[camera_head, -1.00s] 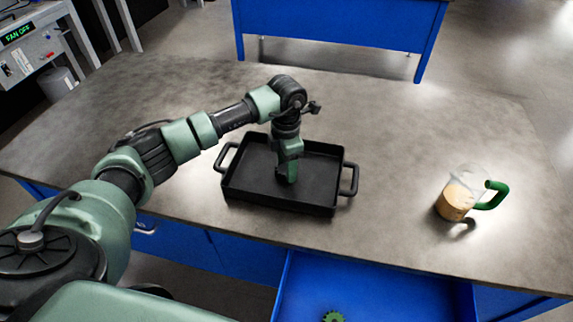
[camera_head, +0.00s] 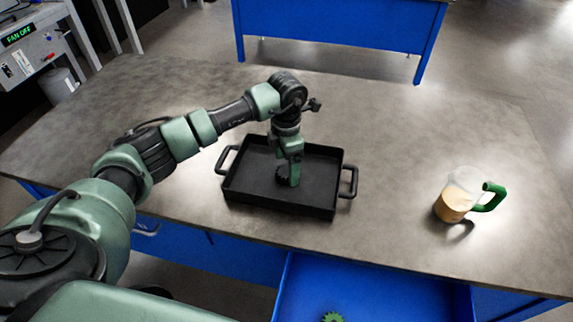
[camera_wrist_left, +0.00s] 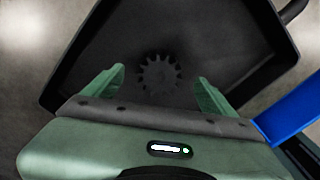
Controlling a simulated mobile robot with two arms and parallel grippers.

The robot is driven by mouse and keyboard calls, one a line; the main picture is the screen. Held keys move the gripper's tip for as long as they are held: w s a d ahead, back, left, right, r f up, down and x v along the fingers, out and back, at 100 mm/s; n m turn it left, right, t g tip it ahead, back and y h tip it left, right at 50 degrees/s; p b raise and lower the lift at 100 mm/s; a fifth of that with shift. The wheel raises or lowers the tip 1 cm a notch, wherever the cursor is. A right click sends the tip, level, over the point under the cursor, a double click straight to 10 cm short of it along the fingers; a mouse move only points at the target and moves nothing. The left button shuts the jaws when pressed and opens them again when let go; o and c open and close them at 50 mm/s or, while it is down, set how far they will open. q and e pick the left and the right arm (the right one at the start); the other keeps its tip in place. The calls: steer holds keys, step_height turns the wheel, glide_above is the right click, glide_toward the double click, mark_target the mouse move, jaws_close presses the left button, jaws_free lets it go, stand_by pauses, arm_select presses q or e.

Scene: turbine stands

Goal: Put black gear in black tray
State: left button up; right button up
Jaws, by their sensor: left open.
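The black gear (camera_wrist_left: 159,75) lies in the black tray (camera_wrist_left: 228,30), between and just beyond the open fingers of my left gripper (camera_wrist_left: 160,85) in the left wrist view. In the head view the gear (camera_head: 282,176) is a dark toothed shape, partly hidden behind the fingers. The tray (camera_head: 325,180) stands on the table with a handle at each end. My left gripper (camera_head: 290,180) points down inside the tray, open and empty. My right gripper is not in view.
A clear jug (camera_head: 457,195) with tan contents and a green handle stands on the table (camera_head: 420,130) to the right. An open blue drawer (camera_head: 400,295) below the front edge holds a green gear (camera_head: 333,317). The table between tray and jug is clear.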

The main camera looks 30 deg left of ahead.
mark_target(286, 171)
arm_select(q)
steer(key=shift+r+p, duration=1.35)
steer(key=shift+r, duration=1.35)
steer(key=shift+s+f, duration=0.1)
